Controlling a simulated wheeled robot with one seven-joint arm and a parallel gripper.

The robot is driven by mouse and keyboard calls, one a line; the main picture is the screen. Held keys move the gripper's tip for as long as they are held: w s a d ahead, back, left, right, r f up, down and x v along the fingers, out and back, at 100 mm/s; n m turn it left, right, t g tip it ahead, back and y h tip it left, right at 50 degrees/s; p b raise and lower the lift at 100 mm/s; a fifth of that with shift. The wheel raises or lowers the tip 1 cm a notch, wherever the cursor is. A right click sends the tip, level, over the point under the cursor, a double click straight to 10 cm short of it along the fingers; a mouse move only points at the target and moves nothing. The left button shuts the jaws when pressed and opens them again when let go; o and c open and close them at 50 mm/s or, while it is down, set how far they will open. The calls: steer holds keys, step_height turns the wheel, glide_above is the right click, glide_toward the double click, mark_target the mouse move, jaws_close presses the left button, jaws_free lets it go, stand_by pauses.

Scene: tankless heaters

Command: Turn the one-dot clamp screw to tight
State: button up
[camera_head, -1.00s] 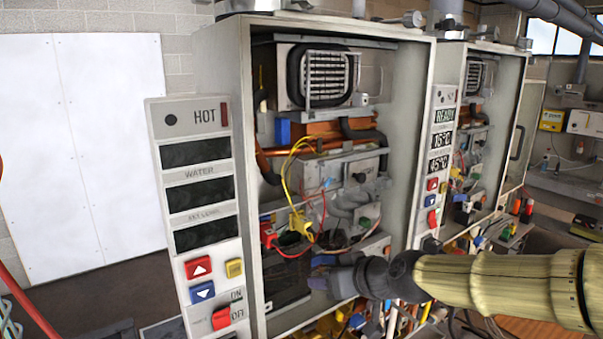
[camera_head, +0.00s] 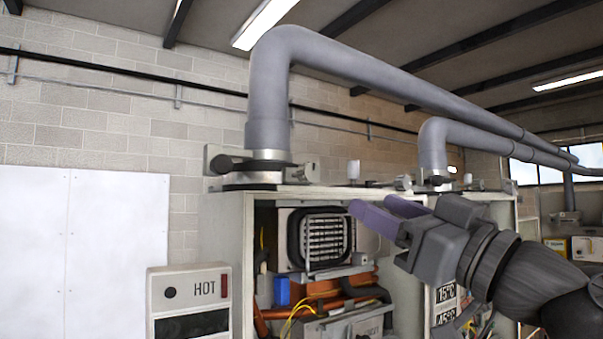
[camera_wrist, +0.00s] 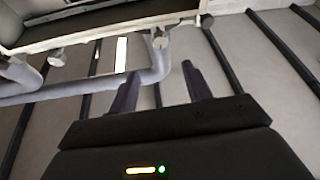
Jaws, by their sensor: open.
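In the head view a silver-and-dark clamp (camera_head: 268,157) rings the foot of the near grey flue pipe (camera_head: 268,100), on top of the near heater cabinet. A dark screw or handle (camera_head: 230,163) juts from its left side. A second clamp (camera_head: 437,180) sits under the far pipe, with a small grey knob (camera_head: 403,183) to its left. No dots can be made out, so I cannot tell which screw has one dot. My gripper (camera_head: 376,207) is open and empty, its purple fingers pointing left in front of the cabinet top, apart from the clamps. It also shows in the wrist view (camera_wrist: 160,75).
The near cabinet (camera_head: 225,225) is open, with a heat exchanger (camera_head: 325,240) and wiring inside. Its control panel (camera_head: 190,300) stands at the left. The wrist view shows a bent pipe (camera_wrist: 100,88) and a cabinet edge (camera_wrist: 110,30). Open air lies left of my fingers.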

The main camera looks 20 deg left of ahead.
mark_target(301, 169)
steer(key=shift+a, duration=0.1)
steer(key=p+x, duration=0.8)
steer(key=x, duration=0.8)
steer(key=shift+r+p, duration=0.1)
steer(key=shift+p, duration=0.3)
steer(key=shift+w+a+r+p, duration=0.1)
steer(key=shift+w+a+p, duration=0.3)
steer(key=shift+a, duration=0.1)
steer(key=c, duration=1)
